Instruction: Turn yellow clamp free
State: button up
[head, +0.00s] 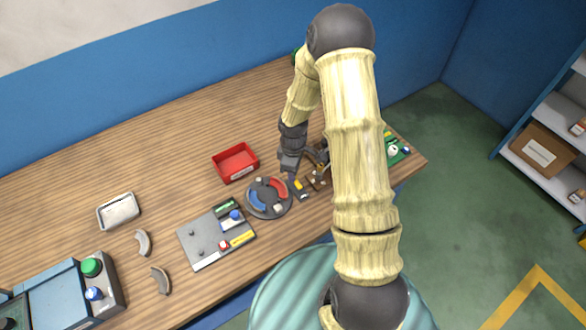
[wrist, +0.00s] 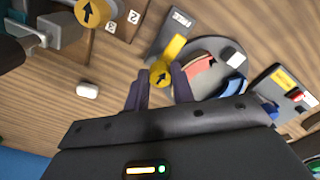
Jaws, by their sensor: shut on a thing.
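The yellow clamp knob (wrist: 160,75), round with a black arrow, sits between my gripper's fingers (wrist: 160,88) in the wrist view. My gripper is shut on it. The arrow seems to point up and right in the picture. A yellow bar (wrist: 175,47) lies just beyond the knob on a dark plate, which bears a FREE label (wrist: 181,18) at its far end. In the head view my gripper (head: 291,174) reaches down at the clamp, beside the round grey plate (head: 252,209) with red and blue curved pieces. My fingers partly hide the knob's sides.
A second yellow arrow knob (wrist: 88,12) stands at the upper left of the wrist view, near tiles marked 2 and 3. A red tray (head: 236,174), a grey board (head: 205,252) and a green board (head: 397,152) surround the work area. The table's back is mostly clear.

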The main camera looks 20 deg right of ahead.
jog(key=shift+w+n, duration=0.1)
jog(key=shift+n, duration=0.3)
jog(key=o, duration=1)
jog(key=shift+r, duration=0.1)
notch_tip(320, 180, up, 17)
jog(key=shift+r+b, duration=0.15)
jog(key=shift+b, duration=0.4)
